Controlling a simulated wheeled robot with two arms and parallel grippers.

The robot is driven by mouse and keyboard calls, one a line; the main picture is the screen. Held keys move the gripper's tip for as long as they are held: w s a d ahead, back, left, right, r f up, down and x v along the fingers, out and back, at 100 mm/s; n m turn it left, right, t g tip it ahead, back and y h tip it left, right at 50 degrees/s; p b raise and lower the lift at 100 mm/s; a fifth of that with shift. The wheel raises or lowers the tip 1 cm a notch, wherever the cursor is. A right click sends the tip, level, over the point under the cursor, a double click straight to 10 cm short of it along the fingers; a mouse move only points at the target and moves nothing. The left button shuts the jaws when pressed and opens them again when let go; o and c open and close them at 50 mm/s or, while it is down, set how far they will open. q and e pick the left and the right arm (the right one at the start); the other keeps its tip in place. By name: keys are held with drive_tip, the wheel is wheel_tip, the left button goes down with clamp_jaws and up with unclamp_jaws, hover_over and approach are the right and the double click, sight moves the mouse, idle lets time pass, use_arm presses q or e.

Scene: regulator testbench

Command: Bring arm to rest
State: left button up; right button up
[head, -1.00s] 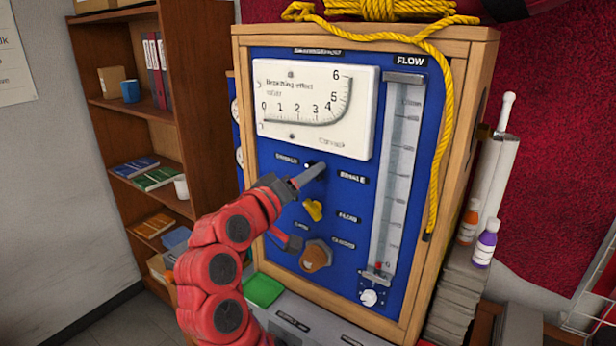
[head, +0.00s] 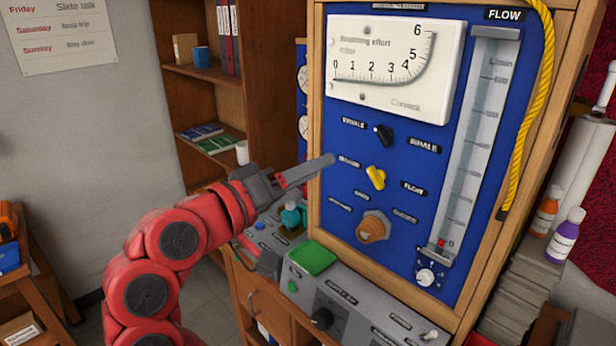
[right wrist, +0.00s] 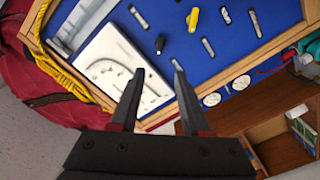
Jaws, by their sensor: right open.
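My right gripper (head: 320,165) is at the left edge of the blue panel (head: 400,265) in the head view, with its fingers pointing right. In the right wrist view the two dark fingers (right wrist: 157,70) are spread with nothing between them. The black switch (head: 383,135) stands clear of the gripper on the panel; it also shows in the right wrist view (right wrist: 160,44). The yellow knob (head: 376,178) and the orange-brown knob (head: 373,227) are below it. My left gripper does not show.
The panel's wooden frame (head: 316,120) is close to the fingers. A grey control box (head: 365,300) with a green tray (head: 312,258) lies below. A bookshelf (head: 262,100) stands behind on the left. Bottles (head: 565,236) stand at the right.

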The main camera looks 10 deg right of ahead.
drive_tip(key=shift+s+a, duration=0.15)
drive_tip(key=shift+a, duration=0.05)
